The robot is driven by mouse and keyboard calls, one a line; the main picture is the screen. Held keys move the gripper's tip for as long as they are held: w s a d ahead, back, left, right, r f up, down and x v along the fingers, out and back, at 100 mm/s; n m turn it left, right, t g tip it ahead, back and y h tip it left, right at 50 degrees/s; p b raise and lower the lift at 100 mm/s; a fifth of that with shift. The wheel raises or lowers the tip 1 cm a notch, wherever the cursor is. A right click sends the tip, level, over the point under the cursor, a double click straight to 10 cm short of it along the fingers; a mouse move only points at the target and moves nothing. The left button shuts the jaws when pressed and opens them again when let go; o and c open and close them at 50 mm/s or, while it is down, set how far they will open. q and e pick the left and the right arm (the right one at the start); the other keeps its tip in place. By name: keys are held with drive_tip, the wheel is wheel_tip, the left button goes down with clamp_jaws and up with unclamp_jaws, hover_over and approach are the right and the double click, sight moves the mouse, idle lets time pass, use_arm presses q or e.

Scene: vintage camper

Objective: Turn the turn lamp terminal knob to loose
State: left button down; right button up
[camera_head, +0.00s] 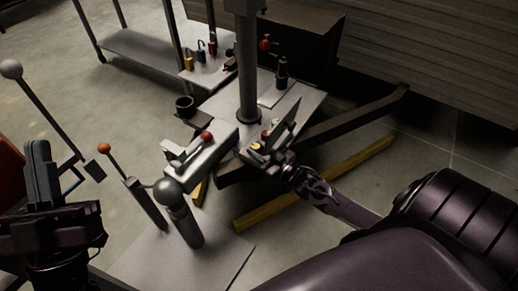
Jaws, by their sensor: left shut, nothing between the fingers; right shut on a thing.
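A small terminal block with a yellow knob (257,146) and a red knob (265,134) sits on the metal plate around the post. Which of its knobs is the turn lamp terminal cannot be read. My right gripper (270,160) reaches in from the lower right and is at the front of this block. It is shut on a small terminal knob, mostly hidden by the fingers. My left gripper (40,160) is shut, empty and upright at the left edge, far from the block.
A grey ball hitch (167,190) stands in front, beside a red-tipped lever (105,148). A red-knobbed latch (206,137) lies left of the block. The post (247,70) rises behind. Several padlocks (200,55) sit on a far bench.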

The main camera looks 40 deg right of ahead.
sight(258, 150)
drive_tip(key=shift+r, duration=0.1)
drive_tip(key=o, duration=1)
drive_tip(key=p+v, duration=0.1)
drive_tip(key=v, duration=0.3)
use_arm(q)
wheel_tip(258, 150, down, 16)
drive_tip(key=w+d+g+y+p, duration=0.1)
drive_tip(key=w+d+g+y, duration=0.1)
drive_tip(key=g, duration=0.6)
drive_tip(key=shift+w+y, duration=0.35)
drive_tip(key=shift+y, duration=0.35)
use_arm(e)
drive_tip(key=v, duration=0.3)
drive_tip(key=shift+s, duration=0.35)
use_arm(q)
drive_tip(key=shift+f, duration=0.1)
